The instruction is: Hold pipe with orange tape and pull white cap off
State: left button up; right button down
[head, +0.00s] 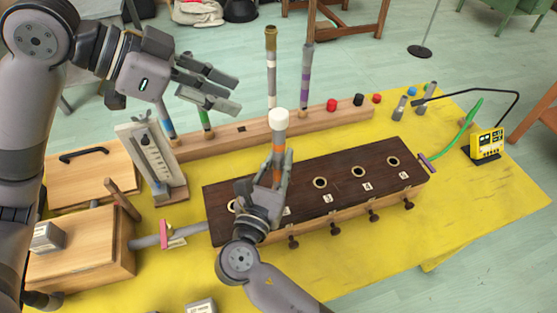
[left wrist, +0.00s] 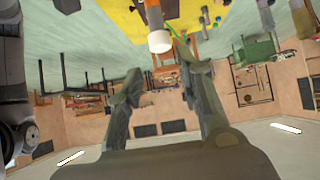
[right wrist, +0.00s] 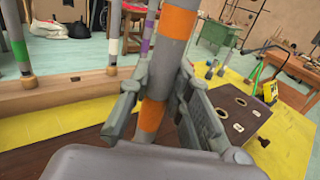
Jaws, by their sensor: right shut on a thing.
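The grey pipe with orange tape (head: 279,148) stands upright above the dark-topped wooden box (head: 325,185). Its orange bands show close up in the right wrist view (right wrist: 178,22). The white cap (head: 279,119) sits on the pipe's top end, and also shows in the left wrist view (left wrist: 160,41). My right gripper (head: 277,172) is shut on the pipe below the cap; its fingers lie either side of the pipe in the right wrist view (right wrist: 155,100). My left gripper (head: 232,95) is open and empty, up and left of the cap, apart from it.
A wooden rack (head: 240,128) behind the box holds several taped pipes, including a purple-banded one (head: 305,80). Coloured caps, including a red one (head: 332,105), sit on its right part. A yellow meter (head: 487,145) stands at the right. The yellow tabletop (head: 460,205) is clear at the right front.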

pick_arm(q)
jog(key=shift+o, duration=0.2)
jog(key=o, duration=0.4)
jog(key=shift+d, duration=0.1)
jog(key=g+y, duration=0.3)
jog(key=y, duration=0.5)
send_near(278, 113)
jog(key=f, duration=0.3)
jog(key=d+f, duration=0.1)
jog(key=f, duration=0.5)
jog(key=shift+d, duration=0.3)
